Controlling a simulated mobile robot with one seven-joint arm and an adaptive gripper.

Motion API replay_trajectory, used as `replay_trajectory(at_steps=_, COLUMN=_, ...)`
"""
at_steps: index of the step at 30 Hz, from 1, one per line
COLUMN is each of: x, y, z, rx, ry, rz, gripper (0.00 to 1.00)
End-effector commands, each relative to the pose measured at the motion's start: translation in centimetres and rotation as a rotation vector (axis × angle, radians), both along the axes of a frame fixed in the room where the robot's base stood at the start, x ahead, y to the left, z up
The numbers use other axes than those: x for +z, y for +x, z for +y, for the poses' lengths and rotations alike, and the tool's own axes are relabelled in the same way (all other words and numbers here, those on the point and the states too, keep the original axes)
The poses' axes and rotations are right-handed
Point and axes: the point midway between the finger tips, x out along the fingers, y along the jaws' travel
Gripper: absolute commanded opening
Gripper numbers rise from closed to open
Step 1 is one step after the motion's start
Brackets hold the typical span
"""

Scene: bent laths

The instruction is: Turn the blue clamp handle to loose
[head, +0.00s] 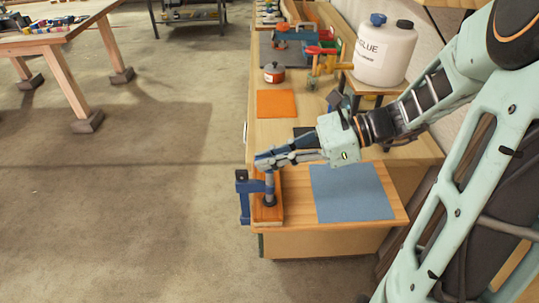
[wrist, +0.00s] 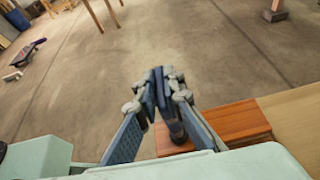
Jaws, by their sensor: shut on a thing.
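The blue clamp (head: 243,196) sits at the near left corner of the workbench, its frame upright over the bench edge. Its spindle (head: 269,188) stands upright, with a dark foot on a reddish-brown wooden block (head: 277,216). My gripper (head: 263,162) reaches in from the right and is shut at the top of the spindle, on the clamp handle. In the wrist view my gripper (wrist: 158,90) has its fingertips together around a narrow blue piece, the handle (wrist: 158,84). The fingers hide most of the handle, so its angle is hard to tell. The block also shows there (wrist: 235,122).
A blue-grey mat (head: 352,193) lies on the bench right of the clamp. An orange mat (head: 276,104), a red pot (head: 274,73) and a white glue jug (head: 383,55) stand farther back. Open floor (head: 140,200) lies left of the bench; another table (head: 60,38) is far left.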

Motion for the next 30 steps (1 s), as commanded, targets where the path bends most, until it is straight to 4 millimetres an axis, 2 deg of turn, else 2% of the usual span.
replay_trajectory(at_steps=8, x=0.44, y=0.06, z=0.07, rx=0.202, ry=0.002, rz=0.003, gripper=0.0)
replay_trajectory(at_steps=30, x=-0.19, y=0.12, z=0.1, rx=0.903, ry=-0.006, rz=0.001, gripper=0.0)
